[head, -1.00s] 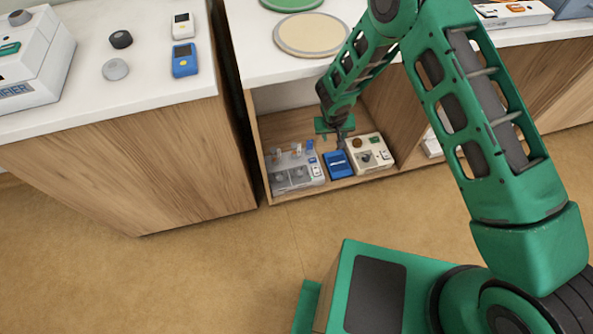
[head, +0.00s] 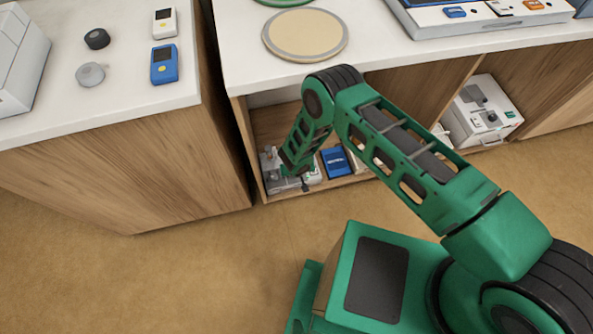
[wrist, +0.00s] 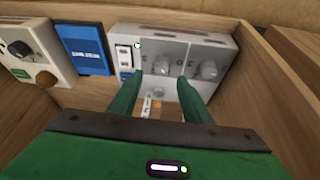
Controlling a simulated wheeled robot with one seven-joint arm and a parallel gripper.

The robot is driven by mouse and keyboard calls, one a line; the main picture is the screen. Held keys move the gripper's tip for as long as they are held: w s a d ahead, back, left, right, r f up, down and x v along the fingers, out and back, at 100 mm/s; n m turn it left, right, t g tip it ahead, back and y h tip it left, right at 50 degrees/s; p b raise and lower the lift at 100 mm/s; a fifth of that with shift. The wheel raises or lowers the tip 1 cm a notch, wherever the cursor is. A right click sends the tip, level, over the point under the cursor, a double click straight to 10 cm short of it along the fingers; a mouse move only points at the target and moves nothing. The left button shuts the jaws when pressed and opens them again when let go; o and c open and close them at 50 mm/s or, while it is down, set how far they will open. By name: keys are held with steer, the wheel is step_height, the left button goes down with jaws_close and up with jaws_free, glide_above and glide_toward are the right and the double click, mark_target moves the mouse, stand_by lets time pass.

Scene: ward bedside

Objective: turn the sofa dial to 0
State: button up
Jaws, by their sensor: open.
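In the head view my arm partly covers the grey device (head: 270,165) and hides the fingertips.
A blue box (wrist: 86,48) stands beside the grey device, then a beige device (wrist: 32,52) with a dark knob. Wooden compartment walls (wrist: 278,62) are close. The white counter (head: 240,70) lies above. A white device (head: 480,112) sits in the compartment to the right.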

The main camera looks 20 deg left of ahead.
steer(key=shift+x, duration=3.55)
steer(key=shift+a, duration=0.1)
steer(key=c, duration=1)
